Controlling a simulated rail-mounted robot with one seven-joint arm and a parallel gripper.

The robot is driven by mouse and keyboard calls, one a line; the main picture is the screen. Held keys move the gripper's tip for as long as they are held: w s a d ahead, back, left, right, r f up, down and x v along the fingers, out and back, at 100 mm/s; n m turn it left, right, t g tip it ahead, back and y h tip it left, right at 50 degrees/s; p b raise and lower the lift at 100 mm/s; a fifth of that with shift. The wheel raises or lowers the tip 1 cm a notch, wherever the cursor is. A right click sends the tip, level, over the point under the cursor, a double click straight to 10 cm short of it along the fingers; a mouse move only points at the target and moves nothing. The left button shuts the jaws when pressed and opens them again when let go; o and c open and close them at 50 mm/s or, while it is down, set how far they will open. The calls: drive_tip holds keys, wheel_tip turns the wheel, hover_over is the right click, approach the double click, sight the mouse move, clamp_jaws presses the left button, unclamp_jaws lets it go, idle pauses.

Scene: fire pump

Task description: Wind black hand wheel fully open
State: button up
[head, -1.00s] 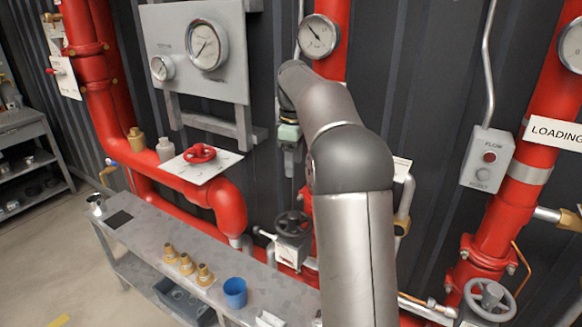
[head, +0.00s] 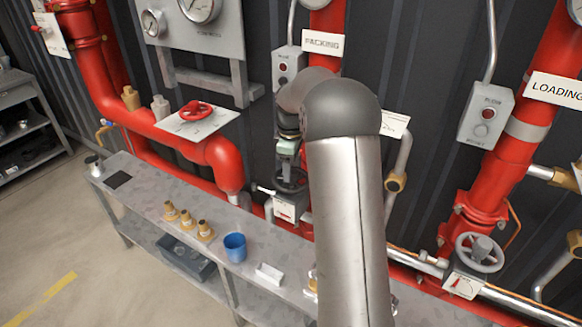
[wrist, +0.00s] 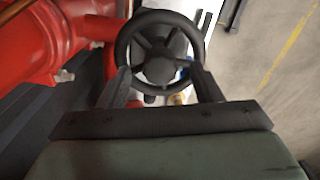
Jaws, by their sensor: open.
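The black hand wheel (wrist: 160,58) fills the upper middle of the wrist view, a dark spoked ring with a round hub. In the head view the black hand wheel (head: 291,181) is partly hidden behind my gripper and arm, above a small plate with a red mark (head: 285,211). My gripper (wrist: 163,75) is open, with one finger at each side of the wheel's near rim. In the head view my gripper (head: 287,160) points down just above the wheel. I cannot tell whether the fingers touch the rim.
A red hand wheel (head: 196,110) is at the left and a grey one (head: 479,252) at the right. A bench (head: 140,190) holds brass fittings (head: 187,224), a blue cup (head: 235,247) and a white block (head: 269,273). Red pipes (head: 215,160) flank the wheel.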

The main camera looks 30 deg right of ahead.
drive_tip(key=shift+f, duration=0.5)
